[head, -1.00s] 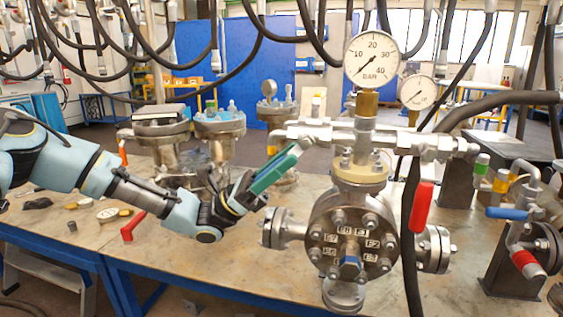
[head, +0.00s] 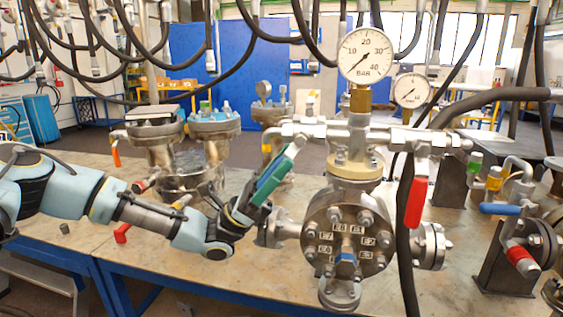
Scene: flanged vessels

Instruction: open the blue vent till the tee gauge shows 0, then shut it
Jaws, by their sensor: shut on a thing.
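The tee gauge (head: 366,55) stands on a brass stem above the flanged vessel (head: 347,232); its needle points to the lower left, near the low end of the scale. The exact reading is too small to be sure of. A steel pipe (head: 325,134) crosses below it. My gripper (head: 287,158), with green jaws tilted up to the right, is shut at the valve on the pipe's left end.
A smaller gauge (head: 411,90) stands to the right. A red lever (head: 416,203) hangs below the pipe's right side, beside a black hose. A blue lever (head: 502,209) sits on separate piping at right. Other vessels (head: 214,128) stand behind my arm.

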